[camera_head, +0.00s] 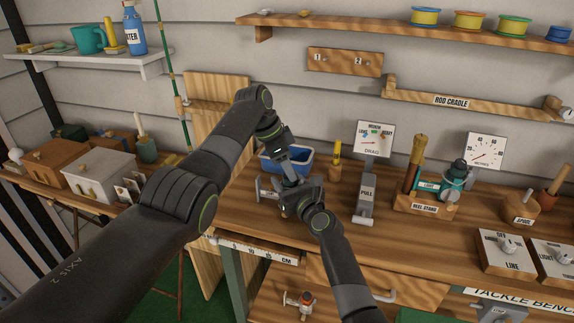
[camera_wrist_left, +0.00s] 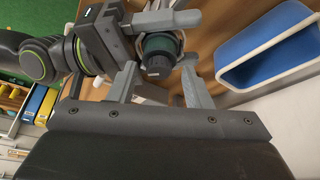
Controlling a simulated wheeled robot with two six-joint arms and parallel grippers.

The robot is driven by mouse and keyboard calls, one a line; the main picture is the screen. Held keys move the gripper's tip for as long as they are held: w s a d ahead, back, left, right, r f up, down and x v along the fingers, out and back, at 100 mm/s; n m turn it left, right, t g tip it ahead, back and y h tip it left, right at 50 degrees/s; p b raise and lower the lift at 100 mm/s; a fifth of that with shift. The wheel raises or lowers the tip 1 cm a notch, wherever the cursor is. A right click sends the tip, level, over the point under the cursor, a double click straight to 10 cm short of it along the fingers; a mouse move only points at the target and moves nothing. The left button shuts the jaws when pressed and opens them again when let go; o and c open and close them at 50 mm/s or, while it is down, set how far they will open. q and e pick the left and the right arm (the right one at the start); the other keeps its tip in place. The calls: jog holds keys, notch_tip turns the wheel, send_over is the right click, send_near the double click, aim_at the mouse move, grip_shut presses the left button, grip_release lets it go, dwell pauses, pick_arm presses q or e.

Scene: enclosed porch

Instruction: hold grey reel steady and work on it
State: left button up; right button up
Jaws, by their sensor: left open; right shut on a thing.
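My left gripper (camera_head: 289,176) points down at the bench in front of the blue bin, just above my right gripper (camera_head: 303,198). In the left wrist view its two fingers (camera_wrist_left: 157,88) are open and spread apart. A round reel with a dark green cap and a pale grey rim (camera_wrist_left: 158,56) shows just beyond and between the fingertips; I cannot tell whether they touch it. My right gripper (camera_wrist_left: 160,20) comes in from the upper left there and is shut on this reel. In the head view the grippers mostly hide the reel.
The blue bin (camera_head: 297,161) stands close behind the grippers. The bench front between right arm and switch box is clear.

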pick_arm(q)
jog(key=v, duration=1.2)
jog(key=s+a+f+t+h, duration=0.2)
jog(key=a+f+h, duration=0.6)
jog(key=h, duration=0.1)
jog(key=x, duration=1.2)
jog(key=shift+w+d, duration=0.1)
jog(key=shift+d, duration=0.05)
jog(key=shift+c, duration=0.3)
grip_shut()
